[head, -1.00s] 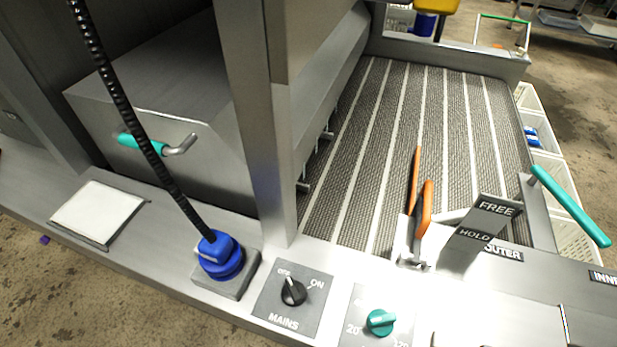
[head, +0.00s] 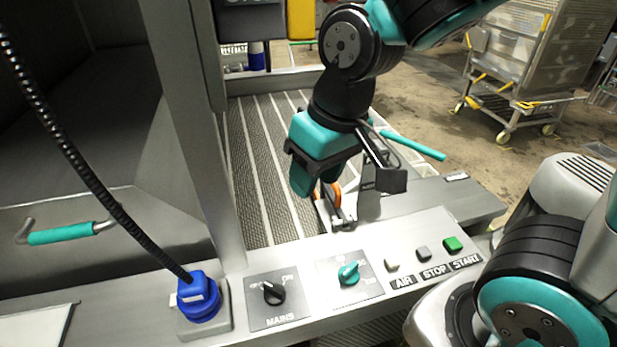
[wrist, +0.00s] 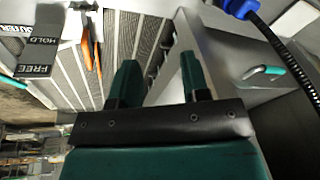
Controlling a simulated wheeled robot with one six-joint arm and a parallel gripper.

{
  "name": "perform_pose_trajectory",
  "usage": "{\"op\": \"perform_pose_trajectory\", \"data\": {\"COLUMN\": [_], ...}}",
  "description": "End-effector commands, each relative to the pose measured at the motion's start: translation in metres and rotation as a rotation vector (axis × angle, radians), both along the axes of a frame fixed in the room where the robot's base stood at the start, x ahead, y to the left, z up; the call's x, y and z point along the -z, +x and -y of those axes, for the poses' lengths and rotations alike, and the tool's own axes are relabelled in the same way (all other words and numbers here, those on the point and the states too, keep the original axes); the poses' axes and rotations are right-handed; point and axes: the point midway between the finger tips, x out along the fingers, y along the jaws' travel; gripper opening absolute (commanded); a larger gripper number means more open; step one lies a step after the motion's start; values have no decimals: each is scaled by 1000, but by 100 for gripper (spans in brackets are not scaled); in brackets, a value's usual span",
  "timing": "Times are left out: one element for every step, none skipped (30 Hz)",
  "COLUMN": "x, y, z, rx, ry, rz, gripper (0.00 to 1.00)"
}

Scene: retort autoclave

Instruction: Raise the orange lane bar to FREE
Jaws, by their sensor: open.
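The orange lane bar (wrist: 86,48) shows in the wrist view at the upper left, as thin orange pieces beside the striped conveyor. In the head view only a small orange part (head: 335,192) shows at its pale bracket; my gripper and wrist hide the rest. The dark FREE/HOLD sign (wrist: 38,45) stands beside the bar in the wrist view. My gripper (wrist: 158,75) is open and empty, with two dark green fingers apart. In the head view my gripper (head: 303,183) hangs over the conveyor's near end, close to the bar. I see no clear contact.
The control panel holds a MAINS switch (head: 273,292), a teal knob (head: 348,273) and AIR, STOP and START buttons (head: 453,244). A blue plug (head: 197,298) with a black hose and the frame post (head: 190,130) stand left. A teal handle (head: 412,146) lies right of the gripper.

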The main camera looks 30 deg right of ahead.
Motion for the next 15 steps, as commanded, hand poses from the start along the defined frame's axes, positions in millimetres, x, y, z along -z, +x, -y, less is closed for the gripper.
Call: {"op": "perform_pose_trajectory", "data": {"x": [5,8,12,14,16,18,18,19,20,21,22,25,28,31,37], "y": [26,41,59,71,81,92,99,104,109,112,114,116,118,119,120], "z": [15,26,40,50,59,70,76,82,88,91,93,96,97,98,100], "rx": [101,164,240,289,332,381,411,435,459,470,479,486,488,488,489], "ry": [-57,-93,-140,-173,-203,-240,-262,-281,-301,-311,-318,-324,-326,-326,-327], "rz": [19,40,69,90,112,137,153,167,181,190,196,199,200,201,198], "gripper": [42,42,42,42,42,42,42,42,42,42,42,42,42,42,42]}}
